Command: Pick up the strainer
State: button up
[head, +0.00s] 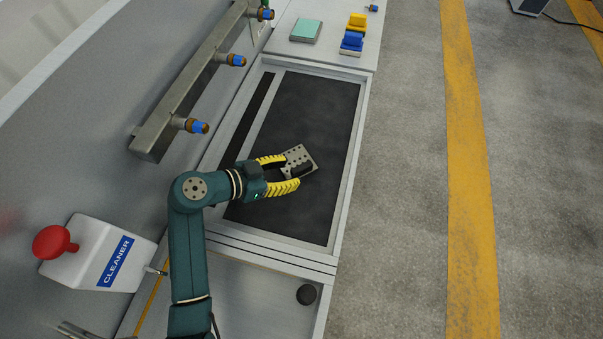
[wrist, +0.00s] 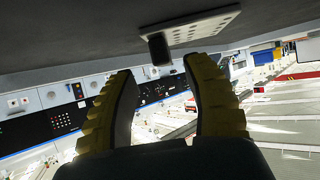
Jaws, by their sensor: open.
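The strainer (head: 298,155) is a grey perforated plate with a black handle, lying on the dark recessed panel of the bench in the head view. In the wrist view the strainer (wrist: 205,24) shows at the top, with its dark handle end pointing down into the space ahead of the fingers. My gripper (head: 290,171) has yellow ribbed fingers, spread apart and reaching toward the handle side of the strainer. In the wrist view my gripper (wrist: 160,68) is open with nothing clamped between the fingers. Whether a finger touches the strainer I cannot tell.
A metal rail with blue-tipped knobs (head: 197,126) runs along the left. A teal pad (head: 305,30) and blue and yellow blocks (head: 352,40) sit at the far end. The dark panel (head: 320,105) beyond the strainer is clear.

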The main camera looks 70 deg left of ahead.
aim_at(299, 168)
jog(key=shift+w+a+f, duration=0.15)
jog(key=shift+w+a, duration=0.1)
jog(key=shift+w, duration=0.1)
jog(key=x, duration=0.4)
jog(key=shift+w+b, duration=0.15)
jog(key=shift+b, duration=0.25)
jog(key=shift+c, duration=0.2)
grip_shut()
